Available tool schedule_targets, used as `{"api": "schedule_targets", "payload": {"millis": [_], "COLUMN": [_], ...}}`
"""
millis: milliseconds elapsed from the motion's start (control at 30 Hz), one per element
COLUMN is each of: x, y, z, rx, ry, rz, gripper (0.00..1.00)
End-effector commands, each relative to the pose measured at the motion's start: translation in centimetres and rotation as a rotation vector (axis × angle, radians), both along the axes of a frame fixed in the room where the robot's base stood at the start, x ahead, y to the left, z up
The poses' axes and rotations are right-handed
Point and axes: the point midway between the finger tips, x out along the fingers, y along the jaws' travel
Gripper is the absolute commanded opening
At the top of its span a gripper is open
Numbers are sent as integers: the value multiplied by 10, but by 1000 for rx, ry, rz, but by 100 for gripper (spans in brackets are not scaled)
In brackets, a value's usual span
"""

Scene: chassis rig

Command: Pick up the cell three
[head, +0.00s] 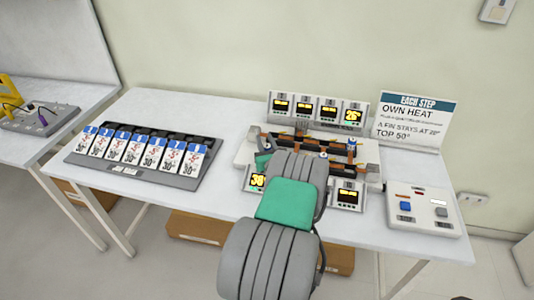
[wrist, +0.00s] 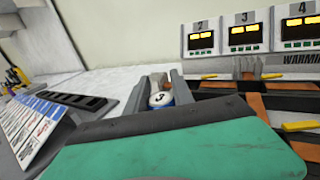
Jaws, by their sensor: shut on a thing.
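My gripper (wrist: 159,92) shows in the wrist view with its two grey fingers closed on a small white and blue cell (wrist: 160,99). The cell's round white top carries a dark mark that looks like a 3. Its lower part is hidden behind the green and dark grey gripper body. In the head view my arm hides most of the gripper and the cell, over the left side of the warming rig (head: 245,150).
Four numbered displays (head: 304,105) stand behind the rig, and two more displays sit in front. A dark tray (head: 130,180) with several blue-topped white cards lies at left. A switch box (head: 422,212) and a sign (head: 413,120) are at right. Bare table (head: 225,205) lies between tray and rig.

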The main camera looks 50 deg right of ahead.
Motion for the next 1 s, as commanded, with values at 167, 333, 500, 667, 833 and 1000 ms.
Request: {"api": "schedule_targets", "payload": {"millis": [167,333,500,667,833,1000], "x": [0,0,0,0,0,-8], "y": [0,0,0,0,-1,0], "z": [0,0,1,1,14,42], "rx": [0,0,-1,-1,-5,-3], "ry": [0,0,0,0,-3,-1], "rz": [0,0,0,0,0,-3], "gripper": [5,0,0,0,0,0]}}
